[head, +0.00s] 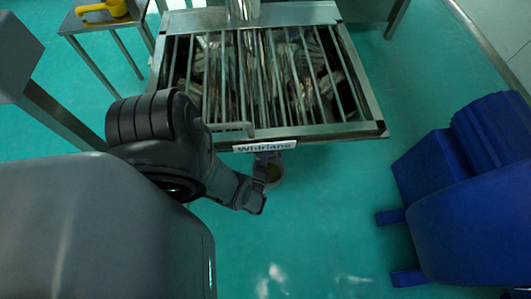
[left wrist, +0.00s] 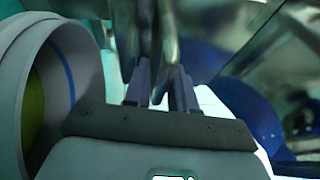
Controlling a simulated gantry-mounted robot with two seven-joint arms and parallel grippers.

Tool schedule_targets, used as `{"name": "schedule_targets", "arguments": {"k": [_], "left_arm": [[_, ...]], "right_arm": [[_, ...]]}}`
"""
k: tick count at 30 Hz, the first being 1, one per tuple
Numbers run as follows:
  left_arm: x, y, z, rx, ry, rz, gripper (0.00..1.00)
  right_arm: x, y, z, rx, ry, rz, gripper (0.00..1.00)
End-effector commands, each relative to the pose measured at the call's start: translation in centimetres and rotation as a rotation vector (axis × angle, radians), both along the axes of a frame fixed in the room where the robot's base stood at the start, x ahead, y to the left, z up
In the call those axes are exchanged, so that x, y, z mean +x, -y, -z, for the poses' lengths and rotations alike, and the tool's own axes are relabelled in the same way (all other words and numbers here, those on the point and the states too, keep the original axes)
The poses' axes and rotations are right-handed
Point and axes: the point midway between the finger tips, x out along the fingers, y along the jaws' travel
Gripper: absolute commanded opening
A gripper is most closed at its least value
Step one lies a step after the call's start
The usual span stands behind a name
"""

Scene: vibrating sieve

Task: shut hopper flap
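The hopper (head: 372,130) is a steel frame with a barred top, at the upper middle of the head view. A small metal handle (head: 230,128) sits on its front edge, left of a white name label (head: 265,146). I cannot make out clearly which part is the flap. My left gripper (head: 266,160) is at the hopper's front, just below the label. In the left wrist view its two dark fingers (left wrist: 160,85) stand apart. Blurred shiny metal shows at and beyond their tips; I cannot tell whether they touch it. My right gripper is out of view.
A blue machine (head: 460,200) stands at the right. A steel table (head: 100,22) with a yellow object (head: 115,8) is at the upper left. The green floor (head: 310,230) in front is clear.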

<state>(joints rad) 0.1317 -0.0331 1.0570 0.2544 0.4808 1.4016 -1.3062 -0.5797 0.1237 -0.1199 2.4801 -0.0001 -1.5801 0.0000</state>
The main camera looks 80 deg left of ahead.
Motion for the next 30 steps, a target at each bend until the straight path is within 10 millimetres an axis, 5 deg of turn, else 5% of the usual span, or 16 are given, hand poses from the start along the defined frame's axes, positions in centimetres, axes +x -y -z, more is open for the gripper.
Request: {"name": "schedule_targets", "arguments": {"k": [21,30], "left_arm": [[-3.9,8.5,1.3,-0.003,-0.001,0.001,0.25],[-4.5,9.6,1.4,-0.001,0.0,-0.001,0.25]], "right_arm": [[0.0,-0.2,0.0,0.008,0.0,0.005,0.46],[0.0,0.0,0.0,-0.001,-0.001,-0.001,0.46]]}}
